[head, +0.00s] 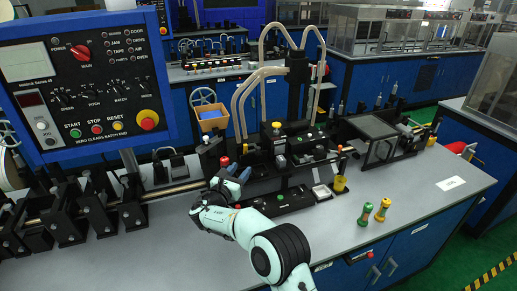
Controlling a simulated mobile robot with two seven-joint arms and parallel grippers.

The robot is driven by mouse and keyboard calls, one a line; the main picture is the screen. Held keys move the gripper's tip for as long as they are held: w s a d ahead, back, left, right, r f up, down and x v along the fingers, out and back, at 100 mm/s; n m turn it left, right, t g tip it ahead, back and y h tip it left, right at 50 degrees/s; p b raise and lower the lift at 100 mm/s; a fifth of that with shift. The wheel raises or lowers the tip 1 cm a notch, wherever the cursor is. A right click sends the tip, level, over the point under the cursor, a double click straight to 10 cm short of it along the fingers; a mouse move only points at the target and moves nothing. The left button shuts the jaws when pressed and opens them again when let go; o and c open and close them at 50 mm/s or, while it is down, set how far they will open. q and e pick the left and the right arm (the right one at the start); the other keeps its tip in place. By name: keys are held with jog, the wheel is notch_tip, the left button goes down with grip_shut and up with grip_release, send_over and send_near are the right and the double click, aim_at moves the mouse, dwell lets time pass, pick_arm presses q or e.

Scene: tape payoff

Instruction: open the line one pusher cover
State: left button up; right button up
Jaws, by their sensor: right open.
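My right arm reaches in from the bottom, and my right gripper (239,172) is over the left part of the line machine on the near bench. Its two pale fingertips are apart, and I see nothing between them. A red-topped knob (225,161) stands just beyond the fingers; I cannot tell whether they touch. A framed box with a flat grey top panel (373,126) stands at the machine's right end, away from the gripper. No label shows which part is the line one pusher cover. My left gripper is not in view.
A blue control panel (90,115) rises at the left. Black roller blocks (96,208) line the bench's left side. Green and yellow small handles (365,214) stand on the bench (420,208) front right, with clear surface around them. A yellow cup (340,184) stands behind them.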

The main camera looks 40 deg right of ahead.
aim_at(257, 149)
jog(key=p+x, duration=0.2)
jog(key=x, duration=0.4)
jog(key=p+x, duration=0.2)
jog(key=x, duration=0.4)
jog(key=shift+w+d+r+p, duration=0.1)
jog(key=shift+w+r+p, duration=0.1)
jog(key=shift+p, duration=0.15)
jog(key=shift+w+d+f, duration=0.1)
jog(key=shift+d+f, duration=0.05)
jog(key=shift+d, duration=0.15)
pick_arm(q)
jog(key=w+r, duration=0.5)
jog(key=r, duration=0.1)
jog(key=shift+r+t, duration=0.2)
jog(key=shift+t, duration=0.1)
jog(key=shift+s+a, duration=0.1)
